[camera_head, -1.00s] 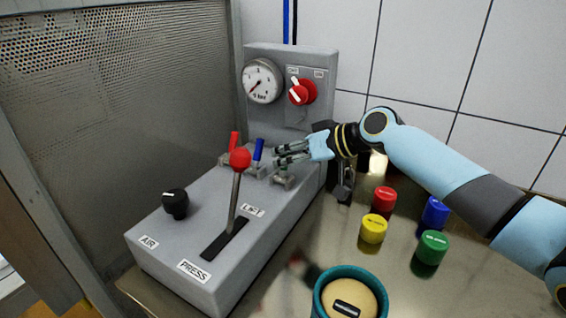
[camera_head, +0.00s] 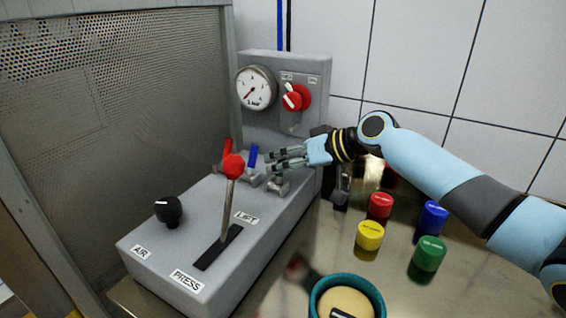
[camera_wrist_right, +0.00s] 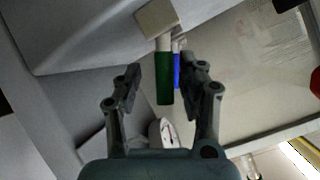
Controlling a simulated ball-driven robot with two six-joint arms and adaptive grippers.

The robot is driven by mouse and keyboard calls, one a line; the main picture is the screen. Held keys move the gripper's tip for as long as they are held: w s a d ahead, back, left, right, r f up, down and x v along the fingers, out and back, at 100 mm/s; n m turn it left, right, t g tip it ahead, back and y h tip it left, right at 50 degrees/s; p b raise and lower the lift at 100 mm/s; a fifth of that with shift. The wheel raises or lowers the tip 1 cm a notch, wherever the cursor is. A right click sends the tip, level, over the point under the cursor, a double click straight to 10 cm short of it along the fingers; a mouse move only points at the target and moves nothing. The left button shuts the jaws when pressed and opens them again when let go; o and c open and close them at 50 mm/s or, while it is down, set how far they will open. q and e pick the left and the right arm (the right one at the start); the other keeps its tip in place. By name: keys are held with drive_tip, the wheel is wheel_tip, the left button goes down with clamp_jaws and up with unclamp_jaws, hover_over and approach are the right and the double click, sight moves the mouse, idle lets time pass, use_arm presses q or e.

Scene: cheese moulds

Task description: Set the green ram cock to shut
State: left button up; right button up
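The green ram cock's handle (camera_wrist_right: 164,80) shows in the right wrist view, pointing from a pale block towards my gripper. My right gripper (camera_wrist_right: 163,75) is open, with one finger on each side of the green handle and visible gaps to it. In the head view my right gripper (camera_head: 269,161) reaches in from the right over the back of the press console. There its fingers cover the green handle; only a metal cock body (camera_head: 278,186) shows beneath. The blue-handled cock (camera_head: 253,157) and red-handled cock (camera_head: 228,150) stand to its left. My left gripper is out of view.
The grey console (camera_head: 175,255) carries a red-knobbed lever (camera_head: 232,168), a black air knob (camera_head: 168,210), a gauge (camera_head: 257,88) and a red switch (camera_head: 296,97). Coloured caps, including a green one (camera_head: 429,253), and a teal mould (camera_head: 318,299) stand on the table at right.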

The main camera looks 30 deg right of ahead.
drive_tip(key=shift+s+a, duration=0.1)
drive_tip(key=shift+a, duration=0.05)
drive_tip(key=v, duration=1.2)
drive_tip(key=shift+f, duration=0.1)
